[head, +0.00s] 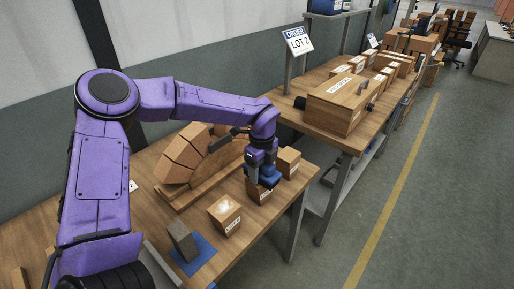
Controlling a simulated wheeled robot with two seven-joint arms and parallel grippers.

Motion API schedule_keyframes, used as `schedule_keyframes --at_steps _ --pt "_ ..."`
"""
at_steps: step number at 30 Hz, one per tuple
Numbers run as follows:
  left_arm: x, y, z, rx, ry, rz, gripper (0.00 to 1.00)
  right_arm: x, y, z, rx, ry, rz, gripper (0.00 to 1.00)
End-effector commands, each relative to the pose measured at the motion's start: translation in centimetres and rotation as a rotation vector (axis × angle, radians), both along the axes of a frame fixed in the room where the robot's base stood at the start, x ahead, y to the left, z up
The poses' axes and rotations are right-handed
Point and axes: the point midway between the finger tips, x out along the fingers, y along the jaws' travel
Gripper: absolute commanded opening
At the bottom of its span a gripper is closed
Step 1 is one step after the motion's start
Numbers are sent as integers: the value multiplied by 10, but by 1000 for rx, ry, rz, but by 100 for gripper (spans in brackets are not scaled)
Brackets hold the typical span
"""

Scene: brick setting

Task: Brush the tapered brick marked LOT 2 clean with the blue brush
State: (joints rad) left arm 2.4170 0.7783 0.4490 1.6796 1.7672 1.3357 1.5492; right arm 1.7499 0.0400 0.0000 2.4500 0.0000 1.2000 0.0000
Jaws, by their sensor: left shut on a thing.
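My left gripper (260,160) points down at the right part of the near bench and is shut on the blue brush (264,178). The brush is at the top of a tapered brick (262,195), whose label is partly covered; I cannot tell its lot number or whether the bristles touch it. Another labelled brick (224,216) stands in front to the left, and one more (288,162) stands behind to the right. Their labels are too small to read surely. My right gripper is not in view.
An order sign (298,43) reads LOT 2. A brick arch on a wooden form (190,190) stands behind the bricks. A wooden box (338,107) sits on the far bench.

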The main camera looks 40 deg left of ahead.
Motion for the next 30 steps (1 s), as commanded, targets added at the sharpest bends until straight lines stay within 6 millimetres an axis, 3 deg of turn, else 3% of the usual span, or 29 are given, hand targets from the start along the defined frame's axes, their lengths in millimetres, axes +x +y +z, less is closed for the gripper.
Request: schedule_keyframes --at_steps 5,19,23,30 --pt "-3 -12 1 0 0 5 29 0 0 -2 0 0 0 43" --pt "5 22 1 0 0 -8 29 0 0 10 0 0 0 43" --pt "5 20 26 0 -3 -11 29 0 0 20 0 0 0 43" --pt "5 20 46 -1 -1 -11 29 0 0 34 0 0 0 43"
